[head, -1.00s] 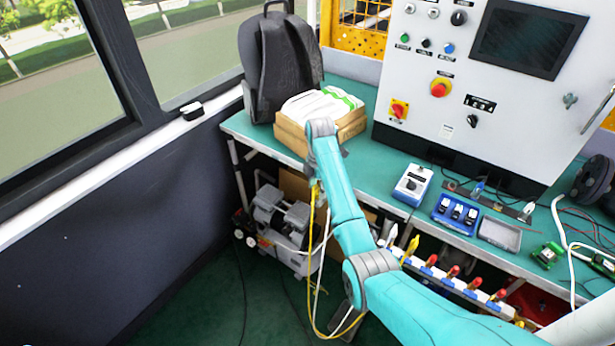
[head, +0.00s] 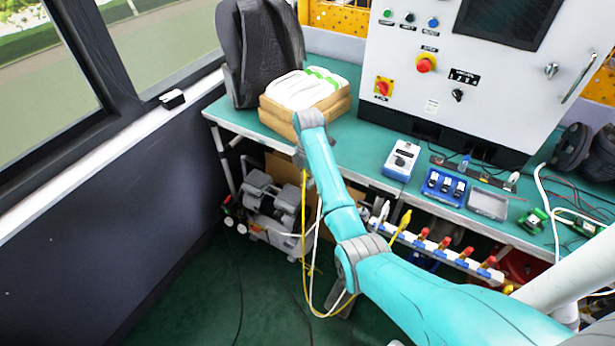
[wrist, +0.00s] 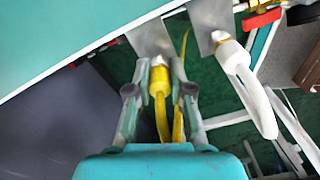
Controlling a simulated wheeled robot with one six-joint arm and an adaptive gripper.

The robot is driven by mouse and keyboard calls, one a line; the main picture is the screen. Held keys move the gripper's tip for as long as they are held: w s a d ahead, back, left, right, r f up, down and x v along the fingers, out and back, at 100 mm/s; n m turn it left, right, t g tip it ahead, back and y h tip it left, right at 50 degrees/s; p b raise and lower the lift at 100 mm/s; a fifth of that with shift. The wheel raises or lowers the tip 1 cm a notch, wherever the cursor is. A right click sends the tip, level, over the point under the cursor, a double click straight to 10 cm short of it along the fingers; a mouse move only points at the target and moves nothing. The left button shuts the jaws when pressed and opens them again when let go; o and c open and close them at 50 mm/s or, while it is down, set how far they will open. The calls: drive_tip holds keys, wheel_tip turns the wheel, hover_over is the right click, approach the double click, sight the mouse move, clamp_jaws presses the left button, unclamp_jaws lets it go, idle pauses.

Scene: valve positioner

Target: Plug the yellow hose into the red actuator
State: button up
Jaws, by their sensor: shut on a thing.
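My gripper (wrist: 159,72) is shut on the yellow hose's end fitting (wrist: 160,84) in the wrist view. The fitting's metal tip points at a grey metal plate (wrist: 150,36); I cannot tell whether it is seated there. The yellow hose (head: 304,235) hangs in a loop below the bench's left end in the head view. My gripper is mostly hidden by my arm there. I cannot identify the red actuator for sure; a red rounded body (head: 533,302) shows partly under the bench at right.
A white hose (wrist: 252,95) is fitted to a second plate beside the yellow one, near a red valve handle (wrist: 262,19). A compressor (head: 265,205) stands under the bench (head: 375,150). A rail with several red-tipped fittings (head: 445,250) runs below the bench front.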

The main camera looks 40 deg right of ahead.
sight(307, 174)
clamp_jaws()
drive_tip(key=shift+r, duration=1.05)
idle(0.9)
drive_tip(key=shift+r, duration=1.95)
drive_tip(key=shift+a, duration=0.1)
